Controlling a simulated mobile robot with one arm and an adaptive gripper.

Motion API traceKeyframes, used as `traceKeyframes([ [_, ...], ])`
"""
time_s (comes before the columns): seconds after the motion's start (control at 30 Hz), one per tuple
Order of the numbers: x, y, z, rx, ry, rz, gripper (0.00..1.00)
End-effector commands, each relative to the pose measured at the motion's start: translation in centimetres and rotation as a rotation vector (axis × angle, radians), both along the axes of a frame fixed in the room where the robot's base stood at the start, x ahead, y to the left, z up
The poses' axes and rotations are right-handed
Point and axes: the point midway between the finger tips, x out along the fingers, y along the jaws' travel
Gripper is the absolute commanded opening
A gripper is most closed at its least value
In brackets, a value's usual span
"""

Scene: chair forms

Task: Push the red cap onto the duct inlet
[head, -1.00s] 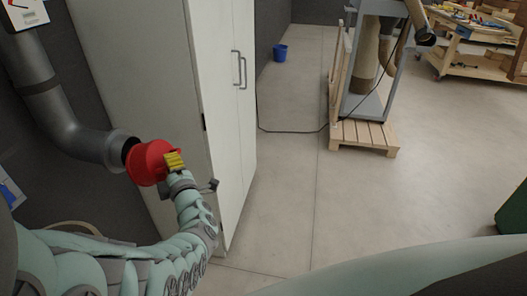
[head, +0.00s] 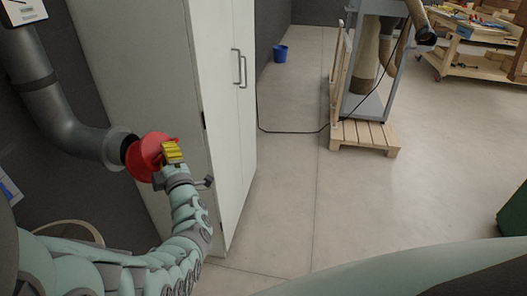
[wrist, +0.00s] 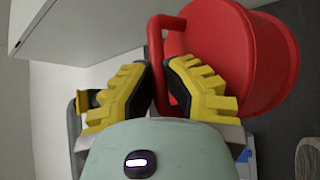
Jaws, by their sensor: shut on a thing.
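The red cap (head: 146,156) is at the mouth of the grey duct inlet (head: 113,146) at the left of the head view. A dark part of the opening shows between the inlet's flange and the cap, and I cannot tell if they touch. My gripper (head: 171,152), with yellow fingers, is on the cap's right side. In the wrist view the cap (wrist: 262,60) is at upper right, and its red bar handle (wrist: 156,55) runs down between the fingertips of my gripper (wrist: 160,85), which is shut on it. The inlet is out of the wrist view.
A tall white cabinet (head: 150,75) stands right beside the cap and my arm. A wooden pallet (head: 365,137) carries a machine farther back.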

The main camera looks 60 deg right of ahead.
Motion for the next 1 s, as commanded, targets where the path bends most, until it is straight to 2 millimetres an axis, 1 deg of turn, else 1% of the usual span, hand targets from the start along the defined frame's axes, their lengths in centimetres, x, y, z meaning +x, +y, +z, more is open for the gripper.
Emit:
traceKeyframes([
  [0.03,0.8,0.9,0.1,0.002,-0.015,0.025,0.0],
  [0.6,0.7,0.8,1.9,0.051,-0.14,0.023,0.0],
  [1.0,0.7,0.8,2.1,0.057,-0.151,0.023,0.0],
])
